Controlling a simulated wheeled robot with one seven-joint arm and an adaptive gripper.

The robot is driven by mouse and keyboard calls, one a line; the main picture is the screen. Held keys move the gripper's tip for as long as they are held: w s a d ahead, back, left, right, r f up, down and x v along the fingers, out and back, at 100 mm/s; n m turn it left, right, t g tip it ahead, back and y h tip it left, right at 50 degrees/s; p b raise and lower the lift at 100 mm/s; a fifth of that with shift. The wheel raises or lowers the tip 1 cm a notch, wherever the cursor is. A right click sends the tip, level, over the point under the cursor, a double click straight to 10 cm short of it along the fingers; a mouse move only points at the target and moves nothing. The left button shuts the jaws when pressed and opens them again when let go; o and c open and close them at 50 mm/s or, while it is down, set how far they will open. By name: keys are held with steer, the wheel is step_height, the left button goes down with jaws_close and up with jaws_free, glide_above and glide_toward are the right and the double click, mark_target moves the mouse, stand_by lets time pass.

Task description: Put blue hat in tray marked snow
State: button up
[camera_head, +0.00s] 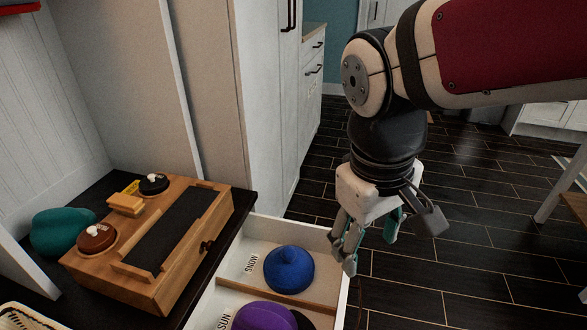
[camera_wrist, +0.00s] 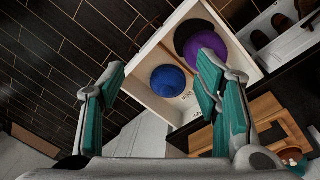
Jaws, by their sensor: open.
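The blue hat (camera_head: 289,270) rests in the compartment marked SNOW (camera_head: 238,277) of an open white drawer. The hat also shows in the wrist view (camera_wrist: 168,80), between my fingers in the picture but apart from them. My gripper (camera_head: 368,248) is open and empty. It hangs above and just right of the drawer's right edge, fingers pointing down. In the wrist view both teal-padded fingers (camera_wrist: 160,70) are spread wide.
A compartment marked SUN (camera_head: 224,322) holds a purple hat (camera_head: 262,317) and a dark hat partly hidden beside it. A wooden box (camera_head: 165,270) with brushes and a teal hat (camera_head: 60,232) sit on the dark counter. Dark floor right of the drawer is clear.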

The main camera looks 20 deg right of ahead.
steer(key=s+a+r+m+y, duration=0.1)
steer(key=s+a+r, duration=0.1)
steer(key=s, duration=0.8)
steer(key=shift+a, duration=0.25)
